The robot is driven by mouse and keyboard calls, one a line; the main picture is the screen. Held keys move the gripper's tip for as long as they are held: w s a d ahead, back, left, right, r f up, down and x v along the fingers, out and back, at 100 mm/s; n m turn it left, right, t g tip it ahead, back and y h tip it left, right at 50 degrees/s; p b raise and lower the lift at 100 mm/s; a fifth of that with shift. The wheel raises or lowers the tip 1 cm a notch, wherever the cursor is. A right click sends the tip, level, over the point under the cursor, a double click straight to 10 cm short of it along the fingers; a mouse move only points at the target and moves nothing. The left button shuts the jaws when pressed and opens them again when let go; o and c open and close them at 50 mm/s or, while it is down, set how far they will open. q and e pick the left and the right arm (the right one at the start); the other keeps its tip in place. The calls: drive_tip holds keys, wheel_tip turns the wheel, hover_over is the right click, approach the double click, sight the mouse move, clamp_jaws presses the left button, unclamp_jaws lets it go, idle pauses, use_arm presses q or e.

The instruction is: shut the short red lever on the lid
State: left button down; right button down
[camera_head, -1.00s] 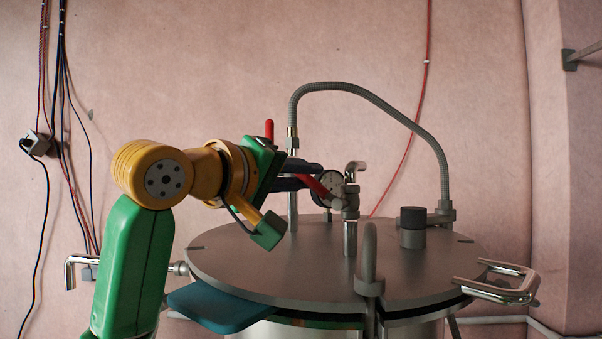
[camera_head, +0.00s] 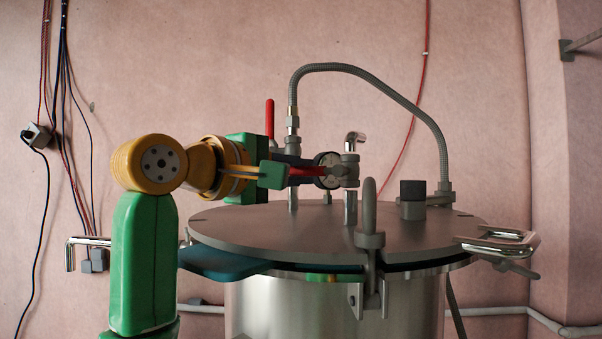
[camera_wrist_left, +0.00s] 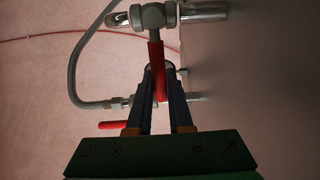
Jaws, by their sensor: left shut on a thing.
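A red lever (camera_head: 308,171) sticks out level to the left from a grey valve (camera_head: 346,171) on a bent chrome pipe above the lid (camera_head: 300,233). My left gripper (camera_head: 292,163) reaches in from the left and is shut on this red lever. In the left wrist view the lever (camera_wrist_left: 156,58) runs from the valve (camera_wrist_left: 153,17) down between the fingertips (camera_wrist_left: 158,78) of my left gripper. My right gripper is in neither view.
A second red lever (camera_head: 269,118) stands upright behind my left gripper. A round gauge (camera_head: 328,170) sits close behind the valve. A grey hose (camera_head: 400,113) arches over the lid. A grey loop (camera_head: 369,210) stands at the lid's front, a chrome handle (camera_head: 497,241) at its right.

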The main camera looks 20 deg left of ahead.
use_arm(q)
drive_tip(key=shift+f, duration=0.1)
idle(0.3)
drive_tip(key=c, duration=0.8)
unclamp_jaws()
drive_tip(key=shift+a, duration=0.1)
drive_tip(key=shift+s+a, duration=0.15)
drive_tip(key=shift+s+f+b, duration=0.1)
drive_tip(key=shift+s+b, duration=0.15)
drive_tip(key=shift+b, duration=0.1)
drive_tip(key=b+v, duration=0.3)
drive_tip(key=v, duration=0.3)
drive_tip(key=shift+s+a, duration=0.15)
drive_tip(key=shift+s, duration=0.2)
drive_tip(key=shift+w, duration=0.1)
